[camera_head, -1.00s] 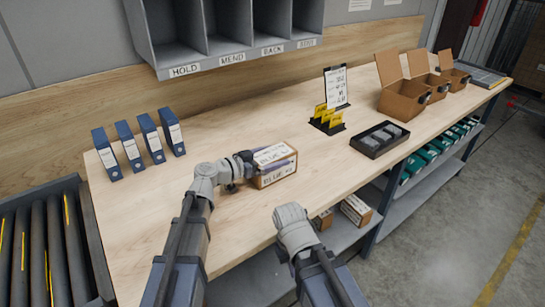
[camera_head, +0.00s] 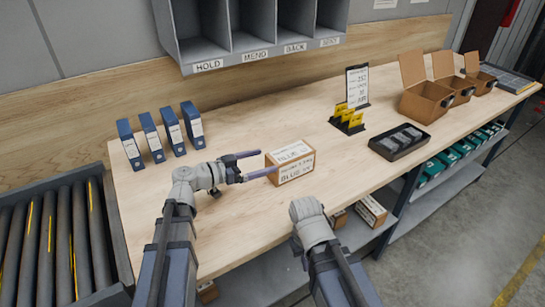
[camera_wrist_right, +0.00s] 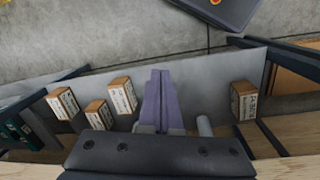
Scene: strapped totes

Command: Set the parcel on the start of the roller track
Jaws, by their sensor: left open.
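The parcel (camera_head: 296,172), a brown box with white labels reading BLUE, sits on the wooden bench in the head view. My left gripper (camera_head: 267,162) is just left of it, fingers spread and pointing at its left end. The nearer fingertip overlaps the parcel's near left corner; I cannot tell whether it touches. The roller track (camera_head: 75,240), dark rollers with yellow stripes in a grey frame, is at the left end of the bench and is empty. My right gripper (camera_wrist_right: 160,82) has its fingers together and empty in the right wrist view; its fingers are hidden in the head view.
Blue binders (camera_head: 155,138) stand at the back left. A black tray (camera_head: 400,142), yellow cards (camera_head: 347,118) and open cartons (camera_head: 425,100) occupy the right. Small boxes (camera_wrist_right: 122,95) lie on the shelf below. The bench between binders and parcel is otherwise clear.

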